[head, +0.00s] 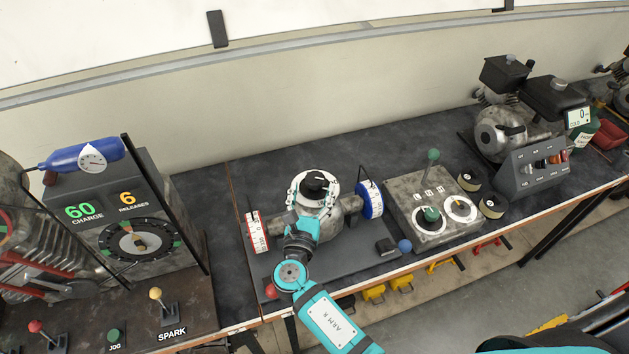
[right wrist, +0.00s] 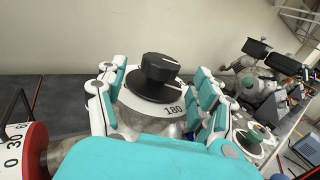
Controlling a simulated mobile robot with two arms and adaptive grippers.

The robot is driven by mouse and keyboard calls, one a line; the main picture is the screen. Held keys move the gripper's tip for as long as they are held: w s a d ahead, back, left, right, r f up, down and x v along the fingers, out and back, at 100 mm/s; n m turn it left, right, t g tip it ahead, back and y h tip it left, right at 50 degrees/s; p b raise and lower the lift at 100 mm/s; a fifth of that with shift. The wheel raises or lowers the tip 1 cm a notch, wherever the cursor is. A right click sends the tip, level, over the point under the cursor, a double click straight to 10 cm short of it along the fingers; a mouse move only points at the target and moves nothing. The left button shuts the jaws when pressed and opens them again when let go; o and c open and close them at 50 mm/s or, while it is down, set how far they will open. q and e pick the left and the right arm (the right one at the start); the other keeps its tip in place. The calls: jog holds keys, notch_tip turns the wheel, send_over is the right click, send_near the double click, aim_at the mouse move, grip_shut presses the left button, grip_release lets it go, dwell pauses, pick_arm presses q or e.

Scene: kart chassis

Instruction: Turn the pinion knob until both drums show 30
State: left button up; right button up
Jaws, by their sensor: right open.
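The pinion knob (head: 315,182) is black with a pointer line and sits on a round white dial (head: 332,186) in the middle of the bench. In the right wrist view the knob (right wrist: 160,68) stands between my fingers, with 180 on the near rim. A red-edged drum (head: 257,232) is on the left and a blue-edged drum (head: 371,199) on the right. The red drum (right wrist: 34,150) shows 0 and 30 in the right wrist view; no index mark is clear. My right gripper (head: 314,196) is open, its fingers either side of the dial; contact is unclear.
A grey box (head: 405,190) with two dials and green knobs stands right of the blue drum. A panel (head: 155,190) reading 60 CHARGE and 6 RELEASES is at left. A blue ball (head: 405,246) and a red ball (head: 270,291) sit near the front edge.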

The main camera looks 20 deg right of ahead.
jog(key=v, duration=0.7)
jog(key=shift+s, duration=0.2)
